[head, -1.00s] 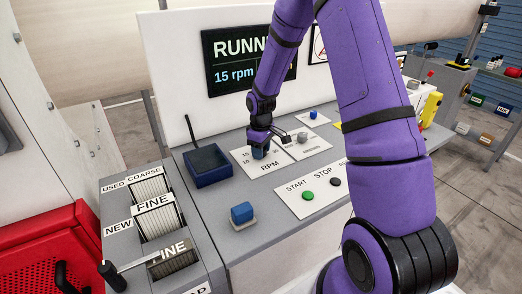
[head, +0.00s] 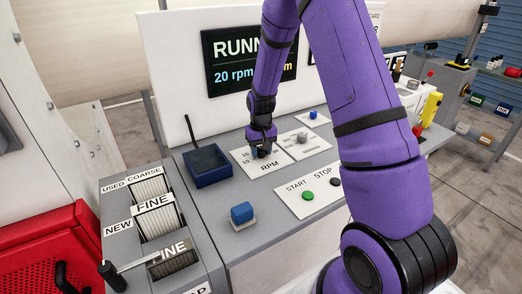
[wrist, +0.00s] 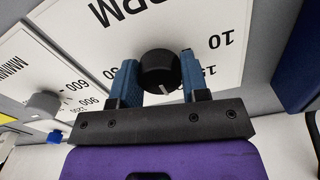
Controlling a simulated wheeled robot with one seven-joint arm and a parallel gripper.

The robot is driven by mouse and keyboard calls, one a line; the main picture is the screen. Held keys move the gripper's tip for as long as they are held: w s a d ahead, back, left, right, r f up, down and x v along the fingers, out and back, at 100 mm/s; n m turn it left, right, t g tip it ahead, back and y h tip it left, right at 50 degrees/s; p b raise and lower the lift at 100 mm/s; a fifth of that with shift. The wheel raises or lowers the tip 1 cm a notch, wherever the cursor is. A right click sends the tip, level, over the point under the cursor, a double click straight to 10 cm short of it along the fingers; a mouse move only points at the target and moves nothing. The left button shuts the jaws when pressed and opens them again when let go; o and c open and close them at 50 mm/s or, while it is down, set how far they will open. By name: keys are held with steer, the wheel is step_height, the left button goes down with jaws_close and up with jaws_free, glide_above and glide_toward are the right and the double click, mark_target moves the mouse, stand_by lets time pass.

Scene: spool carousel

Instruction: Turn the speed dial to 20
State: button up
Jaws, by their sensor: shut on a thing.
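The speed dial (wrist: 160,72) is a round black knob with a white pointer line, on a white plate (wrist: 203,28) marked RPM. In the wrist view it stands between the two blue fingers of my gripper (wrist: 158,82), which is shut on it. In the head view my gripper (head: 261,150) comes down onto the RPM plate (head: 268,168) from above and hides most of the dial. The screen (head: 225,60) reads "RUNN", the rest hidden by my arm, and below it "20 rpm".
A grey knob (head: 301,137) sits on the plate right of the dial. A green button (head: 307,195) and a black button (head: 335,181) are in front. A dark blue tray (head: 207,168) lies left, and a blue block (head: 242,213) stands near the front edge.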

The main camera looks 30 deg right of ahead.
stand_by(0.3)
steer(key=o, duration=0.9)
steer(key=shift+r, duration=0.1)
step_height(320, 180, up, 11)
steer(key=shift+f, duration=0.15)
stand_by(0.4)
